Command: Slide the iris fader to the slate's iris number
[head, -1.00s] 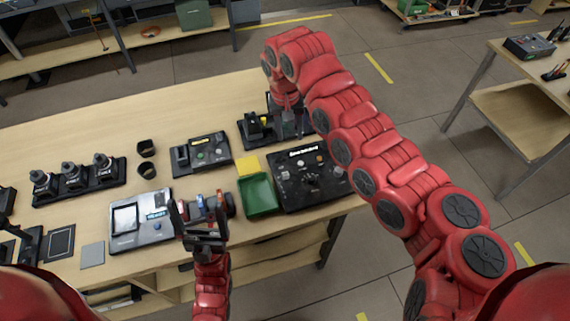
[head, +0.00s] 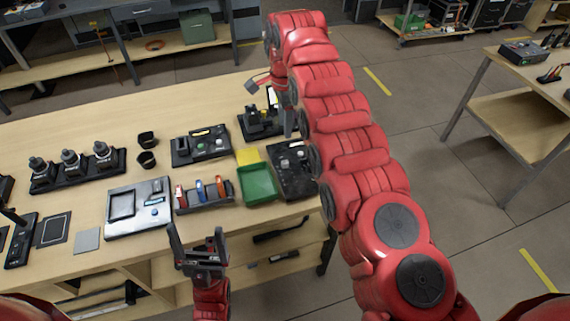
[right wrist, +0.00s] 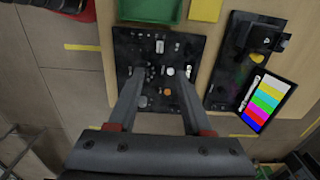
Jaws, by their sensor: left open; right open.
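A black control panel (head: 290,178) lies near the table's right end; my right arm covers its right part. In the right wrist view the panel (right wrist: 152,50) shows small knobs, a white knob, an orange button and light marks. I cannot tell which control is the iris fader. No slate or iris number is readable. My right gripper (right wrist: 161,74) is open and empty, its fingers spread over the panel; contact cannot be told. In the head view it is mostly hidden by its arm. My left gripper (head: 197,235) is open and empty in front of the table's near edge.
A rack (head: 205,196) of coloured items and a grey-white device (head: 138,207) stand further left.

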